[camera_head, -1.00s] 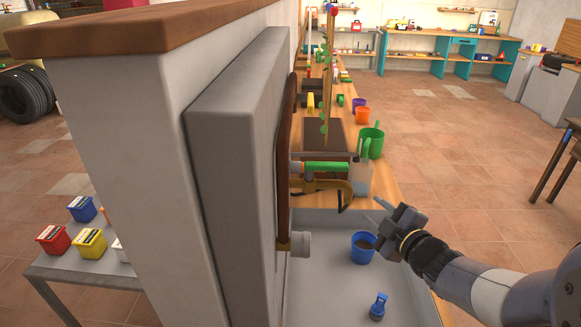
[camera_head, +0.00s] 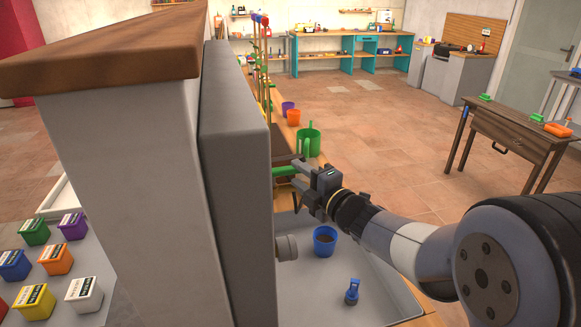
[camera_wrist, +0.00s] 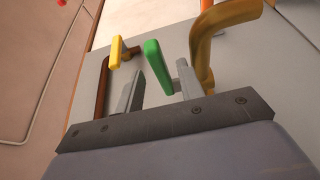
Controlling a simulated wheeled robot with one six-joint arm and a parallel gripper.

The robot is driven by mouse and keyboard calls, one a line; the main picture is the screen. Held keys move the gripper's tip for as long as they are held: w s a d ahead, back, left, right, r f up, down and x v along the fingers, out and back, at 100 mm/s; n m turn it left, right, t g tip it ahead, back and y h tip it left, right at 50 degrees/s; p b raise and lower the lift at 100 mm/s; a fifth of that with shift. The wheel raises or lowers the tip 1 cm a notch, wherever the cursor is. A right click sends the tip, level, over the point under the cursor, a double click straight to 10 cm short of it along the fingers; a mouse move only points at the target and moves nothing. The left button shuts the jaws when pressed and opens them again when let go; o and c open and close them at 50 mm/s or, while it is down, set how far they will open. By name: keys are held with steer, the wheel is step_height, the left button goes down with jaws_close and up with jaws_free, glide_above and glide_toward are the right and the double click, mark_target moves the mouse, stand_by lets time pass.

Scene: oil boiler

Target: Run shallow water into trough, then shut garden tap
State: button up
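The grey trough (camera_head: 388,298) lies below the wall at lower centre; I cannot make out water in it. The green tap lever (camera_head: 287,171) sticks out from the wall block, partly behind my gripper (camera_head: 305,190). In the wrist view the green lever (camera_wrist: 157,66) stands ahead, in line with the gap between the two grey fingers of my gripper (camera_wrist: 158,90). The fingers are apart, and I cannot tell if either touches the lever. A brass-coloured curved pipe (camera_wrist: 205,60) stands just right of it. A yellow lever (camera_wrist: 115,52) is on a brown pipe to the left.
A blue cup (camera_head: 325,240) with dark contents and a small blue item (camera_head: 352,292) stand in the trough. A round grey fitting (camera_head: 287,247) juts from the wall block (camera_head: 235,180). A green watering can (camera_head: 309,142) stands beyond.

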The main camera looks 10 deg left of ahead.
mark_target(295, 172)
steer(key=shift+p+x, duration=0.3)
steer(key=shift+x, duration=1.45)
steer(key=shift+c, duration=0.4)
jaws_close()
